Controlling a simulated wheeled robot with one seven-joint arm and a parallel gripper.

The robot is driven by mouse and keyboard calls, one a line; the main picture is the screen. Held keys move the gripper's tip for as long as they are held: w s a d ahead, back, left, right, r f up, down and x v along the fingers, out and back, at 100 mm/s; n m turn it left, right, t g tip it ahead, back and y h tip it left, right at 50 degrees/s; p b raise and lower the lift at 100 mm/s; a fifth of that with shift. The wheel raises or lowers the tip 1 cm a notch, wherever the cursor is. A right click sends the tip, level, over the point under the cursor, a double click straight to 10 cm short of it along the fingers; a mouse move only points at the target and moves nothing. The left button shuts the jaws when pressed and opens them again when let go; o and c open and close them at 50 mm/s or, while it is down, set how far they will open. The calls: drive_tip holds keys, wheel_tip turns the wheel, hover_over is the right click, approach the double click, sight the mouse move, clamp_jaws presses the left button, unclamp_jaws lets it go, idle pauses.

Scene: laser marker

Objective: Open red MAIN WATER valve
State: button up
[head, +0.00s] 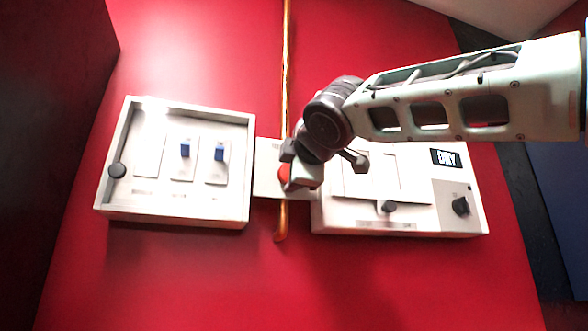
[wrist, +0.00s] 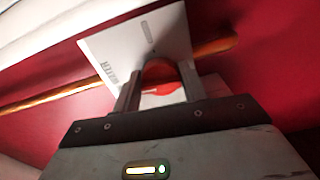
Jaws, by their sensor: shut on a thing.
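The red valve (head: 284,174) sits on a copper pipe (head: 284,225) between two white boxes, partly hidden behind my gripper in the head view. In the wrist view the red valve (wrist: 163,80) shows between my two fingers. A white label plate (wrist: 125,50) with lettering, of which "WATER" is partly readable, lies behind it. My gripper (wrist: 158,95) is shut on the red valve, with one finger on each side. The exact angle of the valve handle is hard to tell.
A white box (head: 246,200) with two blue switches (head: 219,152) is on the left. A white panel (head: 345,222) with a black knob (head: 460,205) is on the right, partly behind my arm.

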drive_tip(key=shift+n, duration=0.5)
drive_tip(key=o, duration=1)
drive_tip(key=shift+c, duration=0.2)
drive_tip(key=shift+s, duration=0.1)
drive_tip(key=b+v, duration=0.7)
drive_tip(key=v, duration=1)
drive_tip(key=shift+s, duration=0.15)
